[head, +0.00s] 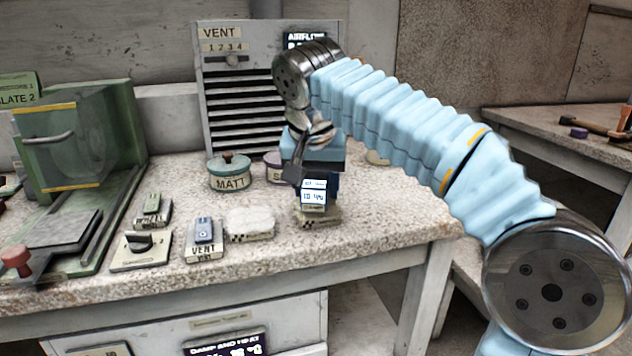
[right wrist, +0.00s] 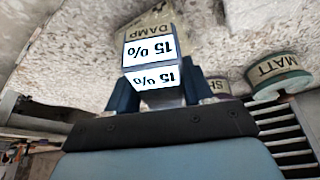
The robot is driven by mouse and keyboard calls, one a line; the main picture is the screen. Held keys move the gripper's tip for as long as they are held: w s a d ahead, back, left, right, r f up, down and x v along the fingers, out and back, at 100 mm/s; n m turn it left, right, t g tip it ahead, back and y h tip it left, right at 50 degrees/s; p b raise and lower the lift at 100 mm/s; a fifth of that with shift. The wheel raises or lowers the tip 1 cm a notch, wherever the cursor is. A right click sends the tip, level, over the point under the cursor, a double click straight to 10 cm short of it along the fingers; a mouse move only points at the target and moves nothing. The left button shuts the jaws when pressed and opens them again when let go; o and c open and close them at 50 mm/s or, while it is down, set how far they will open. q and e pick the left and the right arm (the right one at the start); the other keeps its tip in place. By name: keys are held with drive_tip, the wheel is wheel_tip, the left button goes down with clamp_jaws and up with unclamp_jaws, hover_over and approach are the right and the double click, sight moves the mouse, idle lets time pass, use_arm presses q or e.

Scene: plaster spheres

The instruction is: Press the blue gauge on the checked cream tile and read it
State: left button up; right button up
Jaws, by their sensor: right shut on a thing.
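My right gripper (head: 308,178) points down over the bench and is shut on the gauge (head: 313,194). The gauge's lit white display also shows in the right wrist view (right wrist: 150,50), upside down, and reads 15 % on two faces. In the head view its digits are too small to be sure of. Just below the gauge is a small stand (head: 330,216); a label DAMP (right wrist: 150,30) shows there in the right wrist view. I cannot tell whether the gauge touches it. A pale cream tile (head: 250,221) with a checked edge lies left of it, with nothing on it. My left gripper is not in view.
A MATT pot (head: 230,173) and a second pot (head: 274,167) stand behind the tile. A VENT remote (head: 204,233), a switch plate (head: 141,247) and a green press-like box (head: 85,140) are to the left. A louvred vent unit (head: 240,100) stands at the back.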

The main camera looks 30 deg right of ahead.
drive_tip(key=shift+f+b, duration=0.45)
drive_tip(key=shift+f, duration=0.05)
idle(0.9)
drive_tip(key=shift+f, duration=0.1)
idle(0.8)
wheel_tip(320, 180, up, 5)
drive_tip(key=p, duration=0.5)
drive_tip(key=shift+r, duration=0.2)
drive_tip(key=shift+r+p, duration=0.5)
drive_tip(key=shift+r, duration=0.35)
drive_tip(key=shift+a, duration=0.1)
idle(2.2)
